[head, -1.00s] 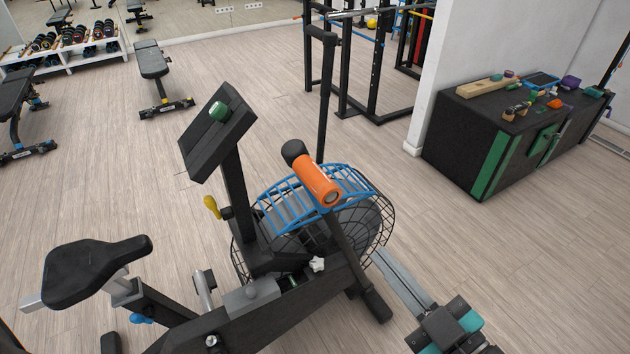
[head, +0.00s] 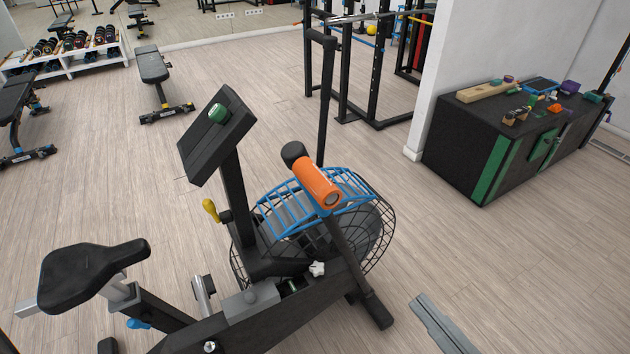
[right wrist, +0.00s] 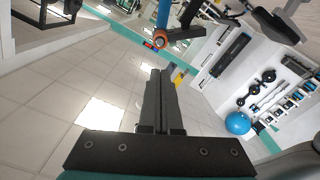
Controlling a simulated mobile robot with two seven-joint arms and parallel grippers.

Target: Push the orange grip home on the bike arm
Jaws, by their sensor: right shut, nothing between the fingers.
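The orange grip (head: 316,182) is a thick sleeve sitting at a slant at the top of the dark bike arm (head: 354,262). A black rounded piece (head: 293,152) shows at its upper left end. Its lower right end faces me and has a dark round centre. I cannot tell how deep the grip sits. My right gripper (head: 424,305) enters from the bottom edge, to the lower right of the bike arm, apart from the grip. Its long grey fingers (right wrist: 160,100) are together and empty in the right wrist view. My left gripper is not in view.
The bike's console (head: 217,135), seat (head: 92,272) and caged fan (head: 375,235) surround the arm. A black cabinet (head: 470,165) with small items stands at the right. A black upright (head: 328,100) rises behind the grip.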

